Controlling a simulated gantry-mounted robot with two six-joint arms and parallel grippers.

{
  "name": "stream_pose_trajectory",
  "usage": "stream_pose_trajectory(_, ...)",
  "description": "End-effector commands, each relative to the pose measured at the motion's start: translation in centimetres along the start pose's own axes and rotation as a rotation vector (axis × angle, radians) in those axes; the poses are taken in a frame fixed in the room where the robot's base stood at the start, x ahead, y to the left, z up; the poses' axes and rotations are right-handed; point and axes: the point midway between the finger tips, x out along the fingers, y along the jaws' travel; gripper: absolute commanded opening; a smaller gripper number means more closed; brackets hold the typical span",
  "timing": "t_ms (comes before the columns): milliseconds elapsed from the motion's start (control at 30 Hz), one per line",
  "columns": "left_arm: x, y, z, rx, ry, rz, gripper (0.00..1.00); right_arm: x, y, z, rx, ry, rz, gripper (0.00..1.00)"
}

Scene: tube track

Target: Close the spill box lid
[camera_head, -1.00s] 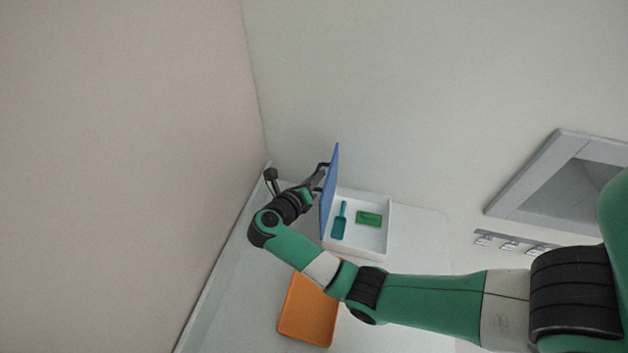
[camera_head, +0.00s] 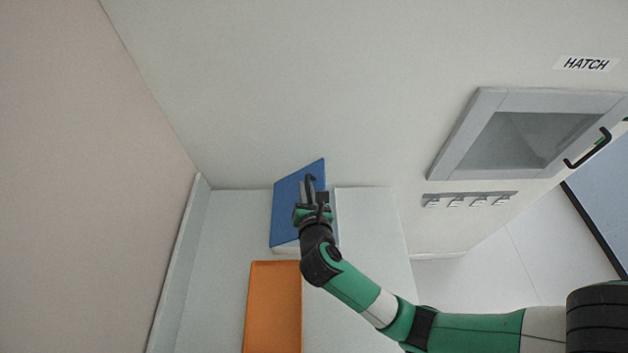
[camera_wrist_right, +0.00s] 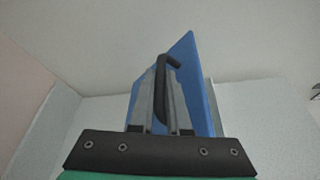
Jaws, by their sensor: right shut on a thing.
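The spill box lid (camera_head: 286,208) is a blue panel standing over the white box (camera_head: 288,250). It looks tilted, with its right edge raised, and it hides the inside of the box. A black handle (camera_wrist_right: 160,100) is on the lid's outer face. My right gripper (camera_head: 309,190) is shut on this handle, in front of the lid. In the right wrist view its two grey fingers (camera_wrist_right: 163,88) stand either side of the handle, with the blue lid (camera_wrist_right: 200,85) behind. My left gripper is not in view.
An orange tray (camera_head: 273,310) lies on the pale counter (camera_head: 225,260) in front of the box. The counter right of the box is clear. A wall hatch (camera_head: 535,140) and a row of small hooks (camera_head: 470,200) are to the right.

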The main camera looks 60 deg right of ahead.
Motion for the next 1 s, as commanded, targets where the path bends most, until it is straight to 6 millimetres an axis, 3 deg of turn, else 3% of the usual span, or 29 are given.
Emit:
stream_pose_trajectory(467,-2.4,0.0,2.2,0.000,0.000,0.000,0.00,1.6,-5.3,-4.2,0.392,0.008,0.174,0.00)
stream_pose_trajectory(1000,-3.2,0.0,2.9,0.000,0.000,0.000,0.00,2.7,-7.2,-6.8,0.384,0.007,0.173,0.00)
